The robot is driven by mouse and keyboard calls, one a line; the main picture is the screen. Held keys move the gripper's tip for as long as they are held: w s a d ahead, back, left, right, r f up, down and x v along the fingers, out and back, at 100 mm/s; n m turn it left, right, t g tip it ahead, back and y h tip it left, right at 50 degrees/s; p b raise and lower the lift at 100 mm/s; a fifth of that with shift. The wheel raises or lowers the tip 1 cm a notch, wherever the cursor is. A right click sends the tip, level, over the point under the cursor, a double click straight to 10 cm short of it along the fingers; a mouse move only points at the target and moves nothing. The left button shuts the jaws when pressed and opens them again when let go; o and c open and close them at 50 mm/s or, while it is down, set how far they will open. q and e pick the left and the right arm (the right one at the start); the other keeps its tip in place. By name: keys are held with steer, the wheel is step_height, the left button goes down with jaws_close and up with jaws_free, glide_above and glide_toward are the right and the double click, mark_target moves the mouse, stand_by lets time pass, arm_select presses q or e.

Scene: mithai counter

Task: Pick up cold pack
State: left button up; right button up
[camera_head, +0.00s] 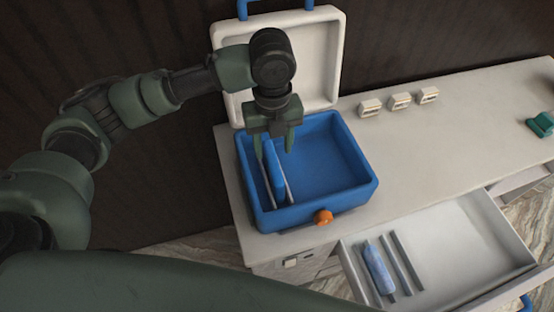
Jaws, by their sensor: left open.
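A blue flat slab (279,182), which looks like a cold pack, stands upright between pale rails at the left side of the open blue cooler box (368,187). My left gripper (276,147) is open and points down over the box's left part. Its two fingers are on either side of the slab's upper end; I cannot tell if they touch it. Another blue pack (378,270), lighter and mottled, lies between pale rails in the open drawer (465,240). My right gripper is not in view.
The box's white lid (318,50) stands open behind. An orange knob (323,217) is on the box's front. Several small white blocks (399,101) and a teal object (540,124) are on the white counter (460,130). The counter right of the box is mostly clear.

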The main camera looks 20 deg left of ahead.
mark_target(273, 161)
arm_select(q)
steer(key=f, duration=0.1)
steer(key=s+f+p, duration=0.1)
steer(key=f, duration=0.1)
step_height(273, 161, down, 2)
steer(key=shift+w+f+p, duration=0.15)
steer(key=shift+f+p, duration=0.1)
steer(key=shift+p, duration=0.15)
steer(key=shift+f, duration=0.4)
jaws_close()
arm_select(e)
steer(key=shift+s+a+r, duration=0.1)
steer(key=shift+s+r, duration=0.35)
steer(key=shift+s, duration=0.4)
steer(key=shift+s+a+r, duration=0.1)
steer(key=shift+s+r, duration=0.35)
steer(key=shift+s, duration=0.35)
